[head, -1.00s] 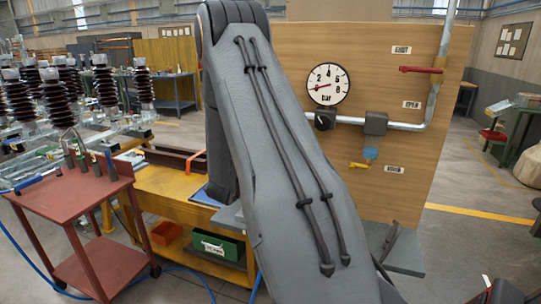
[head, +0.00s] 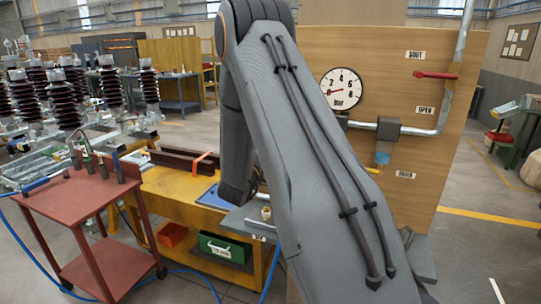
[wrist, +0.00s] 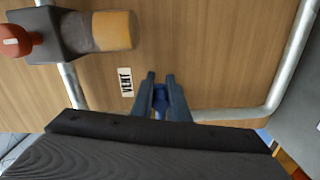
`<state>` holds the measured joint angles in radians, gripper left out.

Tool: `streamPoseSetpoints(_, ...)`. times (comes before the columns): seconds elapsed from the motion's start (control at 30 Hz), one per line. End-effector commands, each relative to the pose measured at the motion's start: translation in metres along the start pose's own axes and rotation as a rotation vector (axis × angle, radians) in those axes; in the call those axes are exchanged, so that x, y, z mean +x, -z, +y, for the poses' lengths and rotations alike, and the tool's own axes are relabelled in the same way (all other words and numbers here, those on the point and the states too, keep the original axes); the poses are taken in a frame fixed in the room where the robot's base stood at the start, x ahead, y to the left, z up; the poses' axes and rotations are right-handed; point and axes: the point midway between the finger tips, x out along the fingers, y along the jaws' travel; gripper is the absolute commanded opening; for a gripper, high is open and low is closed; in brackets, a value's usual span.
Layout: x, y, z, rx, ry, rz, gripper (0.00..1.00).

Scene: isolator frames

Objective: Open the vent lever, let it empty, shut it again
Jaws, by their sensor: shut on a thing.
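In the wrist view my gripper (wrist: 160,90) is shut, its two dark fingers close around a small blue piece (wrist: 160,99) in front of the wooden panel. The piece looks like the vent lever's handle; its pivot and angle are hidden. A label reading VENT (wrist: 126,82) is on the panel left of the fingers. In the head view my arm covers the gripper and the lever. The round pressure gauge (head: 342,88) shows, its red needle pointing left; the exact reading is too small to tell.
A red handle (head: 436,75) sits on the panel between SHUT and OPEN labels. A grey block (head: 388,128) with a blue part below is on the pipe. In the wrist view a red knob (wrist: 15,40) and an orange cylinder (wrist: 112,31) stand out left. A red cart (head: 75,195) stands left.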

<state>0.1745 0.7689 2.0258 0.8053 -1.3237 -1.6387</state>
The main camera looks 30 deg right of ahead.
Motion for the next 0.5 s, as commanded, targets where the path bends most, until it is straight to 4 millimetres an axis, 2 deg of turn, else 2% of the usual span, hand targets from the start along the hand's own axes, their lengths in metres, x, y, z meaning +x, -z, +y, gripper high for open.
streamPoseSetpoints(0.03, 0.0012, 0.0035, 0.0053, 0.007, -0.01, 0.005, 0.19)
streamPoseSetpoints(0.1, 0.0012, 0.0032, 0.0048, 0.007, -0.009, 0.004, 0.31)
streamPoseSetpoints(0.13, 0.0012, 0.0028, 0.0044, 0.006, -0.008, 0.004, 0.33)
streamPoseSetpoints(0.37, 0.0011, 0.0007, 0.0024, 0.003, -0.005, 0.001, 0.33)
streamPoseSetpoints(0.5, -0.006, 0.0011, 0.0009, 0.003, -0.003, 0.002, 0.33)
